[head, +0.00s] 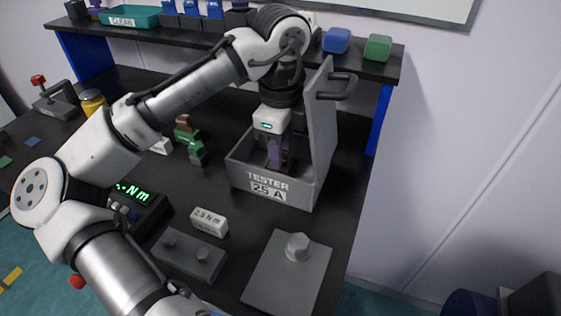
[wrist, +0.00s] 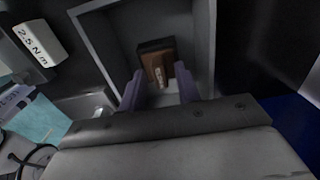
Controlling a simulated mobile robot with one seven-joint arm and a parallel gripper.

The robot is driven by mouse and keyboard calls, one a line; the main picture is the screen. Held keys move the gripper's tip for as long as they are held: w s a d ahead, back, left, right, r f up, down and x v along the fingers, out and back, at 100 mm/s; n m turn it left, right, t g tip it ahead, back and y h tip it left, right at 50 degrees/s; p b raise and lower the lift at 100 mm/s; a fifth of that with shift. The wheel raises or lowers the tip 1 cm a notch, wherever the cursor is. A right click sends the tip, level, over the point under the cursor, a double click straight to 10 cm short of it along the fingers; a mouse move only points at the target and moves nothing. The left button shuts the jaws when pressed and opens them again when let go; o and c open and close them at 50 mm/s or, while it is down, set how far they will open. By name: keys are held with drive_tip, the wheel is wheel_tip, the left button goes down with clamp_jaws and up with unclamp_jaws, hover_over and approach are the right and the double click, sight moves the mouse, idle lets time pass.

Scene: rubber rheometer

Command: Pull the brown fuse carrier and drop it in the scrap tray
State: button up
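The brown fuse carrier (wrist: 157,54) sits in a dark holder inside the grey tester box (head: 301,191), labelled "TESTER 25 A". A narrow pale-marked tab stands up at its middle. My gripper (wrist: 159,74) reaches down into the box, its two purple fingers on either side of the tab. The fingers are apart, with a visible gap to the tab on each side. In the head view, the lower fingers and the carrier (head: 289,164) are partly hidden by the box's front wall. I cannot make out a scrap tray in either view.
The box's lid (head: 322,125) stands upright at its right side, close to my wrist. A green and brown piece (head: 190,140) and a white "2.5 Nm" block (head: 209,221) are left of the box. A grey plate with a knob (head: 287,275) lies in front.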

clamp_jaws()
drive_tip(key=shift+r, duration=0.15)
drive_tip(key=shift+r+p, duration=2.35)
drive_tip(key=shift+p, duration=0.1)
